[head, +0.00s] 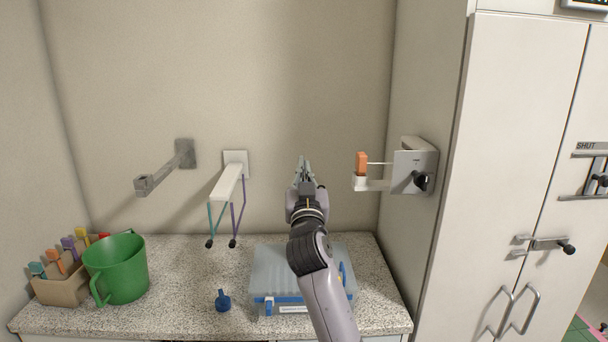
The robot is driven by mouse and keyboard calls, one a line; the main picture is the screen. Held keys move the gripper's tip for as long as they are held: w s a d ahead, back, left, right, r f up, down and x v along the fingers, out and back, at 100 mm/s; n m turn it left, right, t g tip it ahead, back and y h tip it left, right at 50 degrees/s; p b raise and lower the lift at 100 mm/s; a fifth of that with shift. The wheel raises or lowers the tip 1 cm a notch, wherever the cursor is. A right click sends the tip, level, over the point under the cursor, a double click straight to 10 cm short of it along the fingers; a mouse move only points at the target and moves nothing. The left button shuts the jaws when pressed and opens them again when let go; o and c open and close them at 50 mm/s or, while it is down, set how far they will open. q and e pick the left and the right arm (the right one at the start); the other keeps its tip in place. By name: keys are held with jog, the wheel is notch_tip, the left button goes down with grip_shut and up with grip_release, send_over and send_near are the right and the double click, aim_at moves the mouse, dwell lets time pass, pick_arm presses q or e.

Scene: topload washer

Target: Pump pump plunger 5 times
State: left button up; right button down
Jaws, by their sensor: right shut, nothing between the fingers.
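A small dark blue piece (223,301) with a round body and a narrow top stands on the counter left of the clear case. It may be the pump plunger, but it is too small to be sure. My right gripper (303,166) is shut and empty. It is raised in front of the back wall, above the counter and to the right of the blue piece, well apart from it. My left gripper is not in view.
My right arm partly hides a clear case (268,268) with blue latches on the speckled counter (185,308). A green mug (118,270) stands left. A white wall arm (226,186), a grey bracket (165,172) and an orange block (361,163) on a side mount flank the gripper.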

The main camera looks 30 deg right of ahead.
jog(key=shift+w+d+f, duration=0.3)
jog(key=shift+w+f, duration=0.2)
jog(key=shift+f, duration=0.3)
jog(key=shift+w+d+f, duration=0.3)
jog(key=shift+w+f, duration=0.2)
jog(key=shift+f, duration=0.3)
notch_tip(320, 180, down, 6)
jog(key=b, duration=0.5)
jog(key=shift+r+b, duration=0.2)
jog(key=shift+b, duration=0.2)
